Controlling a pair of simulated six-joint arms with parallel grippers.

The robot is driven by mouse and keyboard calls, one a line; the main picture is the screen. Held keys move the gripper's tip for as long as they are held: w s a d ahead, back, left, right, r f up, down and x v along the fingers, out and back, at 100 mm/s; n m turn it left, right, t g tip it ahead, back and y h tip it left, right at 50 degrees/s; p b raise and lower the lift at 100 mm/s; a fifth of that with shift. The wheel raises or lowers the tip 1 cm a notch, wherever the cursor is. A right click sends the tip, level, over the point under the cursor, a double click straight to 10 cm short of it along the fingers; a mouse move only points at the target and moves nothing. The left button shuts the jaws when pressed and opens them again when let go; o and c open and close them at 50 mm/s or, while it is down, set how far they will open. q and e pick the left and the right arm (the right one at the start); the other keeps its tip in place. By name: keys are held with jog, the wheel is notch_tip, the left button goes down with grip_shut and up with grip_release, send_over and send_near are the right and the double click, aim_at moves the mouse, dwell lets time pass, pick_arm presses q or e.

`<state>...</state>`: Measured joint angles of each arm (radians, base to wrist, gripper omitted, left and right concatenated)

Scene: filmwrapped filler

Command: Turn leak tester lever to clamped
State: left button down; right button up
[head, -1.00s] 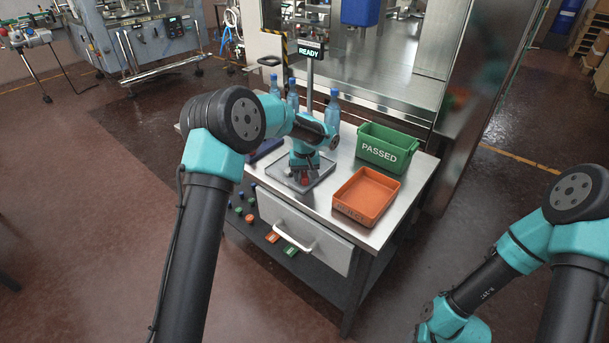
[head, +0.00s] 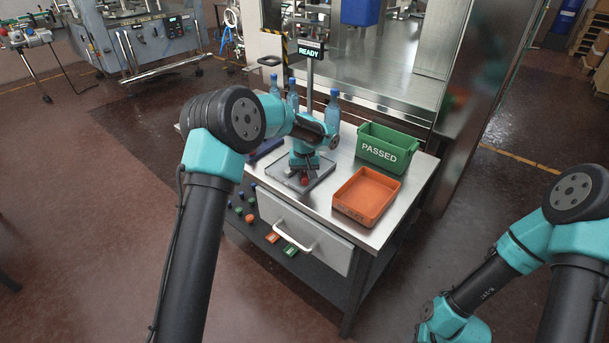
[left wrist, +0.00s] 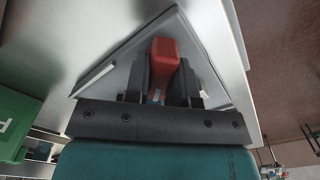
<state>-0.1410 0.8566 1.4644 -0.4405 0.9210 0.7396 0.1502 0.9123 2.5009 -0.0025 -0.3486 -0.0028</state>
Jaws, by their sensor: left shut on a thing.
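The leak tester's grey tray-like base (head: 322,176) sits on the steel bench, with a post carrying a green READY display (head: 310,52). Its red lever handle (head: 304,179) shows low at the front of the base, mostly hidden by my gripper. My left gripper (head: 302,174) points down over it. In the left wrist view the red handle (left wrist: 164,54) lies between the two dark fingers of the left gripper (left wrist: 162,80), which is shut on it. I cannot read the lever's clamped mark. My right arm is at the lower right; its gripper is out of view.
Blue-capped bottles (head: 332,108) stand behind the tester. A green PASSED bin (head: 388,147) and an orange tray (head: 366,195) stand to its right. A drawer handle (head: 295,236) juts from the bench front. Small caps and tags lie on the shelf below.

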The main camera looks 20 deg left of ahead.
pick_arm(q)
jog(key=m, duration=0.8)
jog(key=shift+m, duration=0.3)
jog(key=m, duration=0.4)
jog(key=shift+m, duration=0.3)
jog(key=m, duration=0.4)
jog(key=c, duration=1)
grip_release()
jog(key=shift+o, duration=0.2)
jog(key=shift+r, duration=0.1)
